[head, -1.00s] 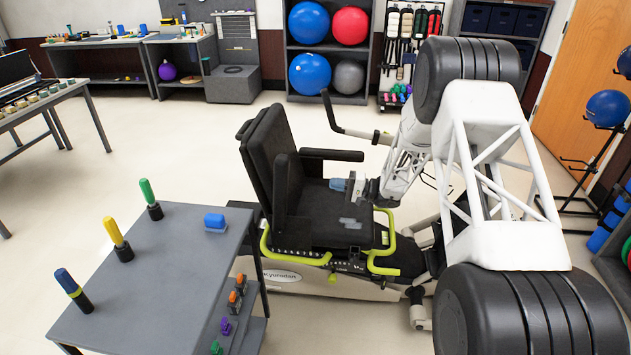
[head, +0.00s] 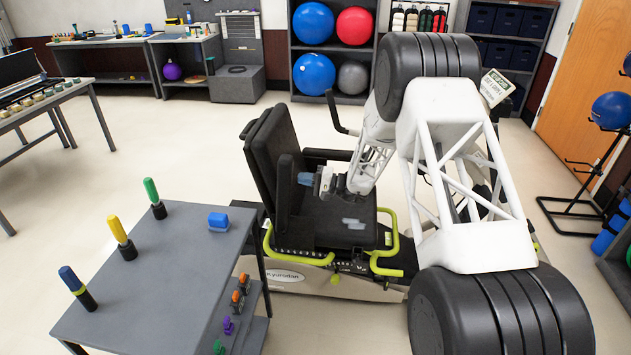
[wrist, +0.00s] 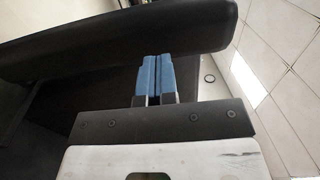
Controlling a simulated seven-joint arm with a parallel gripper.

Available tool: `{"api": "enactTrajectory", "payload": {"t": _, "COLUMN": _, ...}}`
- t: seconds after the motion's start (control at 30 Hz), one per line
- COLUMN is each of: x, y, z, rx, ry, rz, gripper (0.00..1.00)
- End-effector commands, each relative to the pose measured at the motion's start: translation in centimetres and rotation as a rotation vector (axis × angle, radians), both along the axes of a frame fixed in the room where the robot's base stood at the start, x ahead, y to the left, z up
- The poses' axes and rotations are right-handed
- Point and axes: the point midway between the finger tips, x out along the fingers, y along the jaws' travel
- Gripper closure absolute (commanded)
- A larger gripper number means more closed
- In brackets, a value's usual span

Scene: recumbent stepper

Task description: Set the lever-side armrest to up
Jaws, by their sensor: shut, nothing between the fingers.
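The recumbent stepper's black seat (head: 345,205) faces right, with its tall backrest (head: 270,150) at left. The far armrest (head: 328,154) lies level, forward from the backrest. The near armrest (head: 284,195) appears upright beside the backrest. Yellow-green levers (head: 390,245) show along the near side of the seat. My gripper (head: 305,179) is over the seat, close to the backrest and lower than the far armrest, its blue fingers pointing left. In the wrist view the fingers (wrist: 153,78) are together and empty, just below a long black padded bar (wrist: 120,45); contact cannot be told.
A grey table (head: 160,275) with coloured-handled pegs and a blue block (head: 218,221) stands at near left, close to the seat. A curved handle (head: 335,110) rises beyond the far armrest. My arm hides much of the stepper's right part. Open floor lies beyond the seat.

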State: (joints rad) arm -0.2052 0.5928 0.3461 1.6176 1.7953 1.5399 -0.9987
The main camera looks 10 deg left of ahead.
Motion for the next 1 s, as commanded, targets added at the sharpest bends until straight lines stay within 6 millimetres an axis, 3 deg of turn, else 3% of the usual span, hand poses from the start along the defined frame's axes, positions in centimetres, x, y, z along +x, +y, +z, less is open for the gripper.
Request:
{"api": "enactTrajectory", "payload": {"t": 0.2, "x": 0.0, "y": 1.3, "z": 0.1, "rx": -0.001, "ry": 0.000, "rz": -0.001, "gripper": 1.00}}
{"api": "enactTrajectory", "payload": {"t": 0.67, "x": 0.0, "y": 1.7, "z": 0.2, "rx": -0.001, "ry": -0.001, "rz": 0.000, "gripper": 1.00}}
{"api": "enactTrajectory", "payload": {"t": 1.0, "x": 0.1, "y": 4.6, "z": 0.9, "rx": 0.003, "ry": -0.002, "rz": 0.000, "gripper": 1.00}}
